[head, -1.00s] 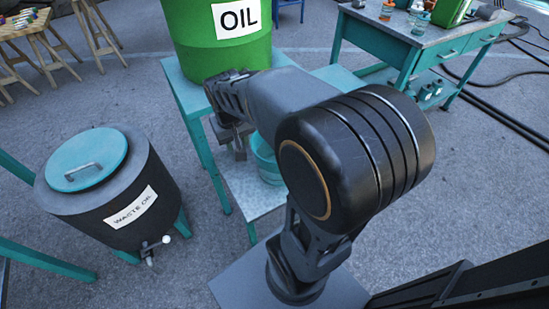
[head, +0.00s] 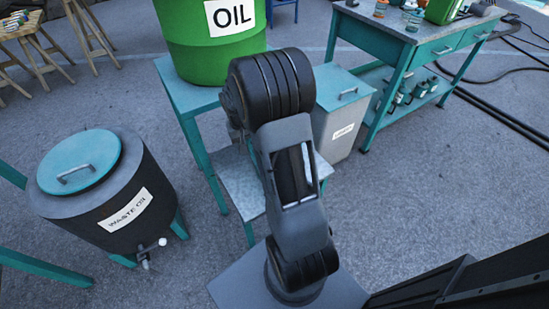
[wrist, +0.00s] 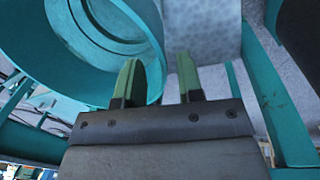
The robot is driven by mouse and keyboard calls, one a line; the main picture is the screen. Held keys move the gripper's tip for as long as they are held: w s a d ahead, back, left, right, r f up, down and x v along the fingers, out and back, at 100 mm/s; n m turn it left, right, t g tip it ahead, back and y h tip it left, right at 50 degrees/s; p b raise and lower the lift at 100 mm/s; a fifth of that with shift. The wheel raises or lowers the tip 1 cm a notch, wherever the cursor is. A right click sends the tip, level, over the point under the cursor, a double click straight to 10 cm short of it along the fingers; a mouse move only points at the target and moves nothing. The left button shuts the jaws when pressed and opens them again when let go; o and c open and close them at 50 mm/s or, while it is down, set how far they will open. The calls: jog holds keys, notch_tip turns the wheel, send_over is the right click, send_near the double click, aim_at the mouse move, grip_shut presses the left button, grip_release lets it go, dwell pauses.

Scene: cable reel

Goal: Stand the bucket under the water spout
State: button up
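The teal bucket (wrist: 45,65) fills the upper left of the wrist view, with its round inside and rim showing. In the head view my arm hides it. My gripper (wrist: 160,65) has its two green-tipped fingers apart. The left finger overlaps the bucket in the picture, and the bucket's edge shows in the gap between the fingers. I cannot tell whether either finger touches it. My gripper is hidden behind my arm in the head view. No water spout can be made out; the tap (head: 150,253) in view is on the drum labelled waste oil (head: 105,190).
A green oil drum (head: 205,52) stands on a teal stand (head: 190,95) with a low metal shelf (head: 240,182). A grey lidded bin (head: 337,125) stands right of it. A teal workbench (head: 400,65) is at the upper right. Cables (head: 480,100) lie on the ground.

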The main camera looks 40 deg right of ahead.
jog(key=shift+s+d+f+b, duration=0.15)
jog(key=shift+f+b, duration=0.2)
jog(key=shift+f, duration=1.05)
jog(key=shift+s+d+f+b, duration=0.15)
jog(key=shift+f+b, duration=0.2)
jog(key=shift+f, duration=1)
jog(key=shift+a, duration=0.1)
grip_shut()
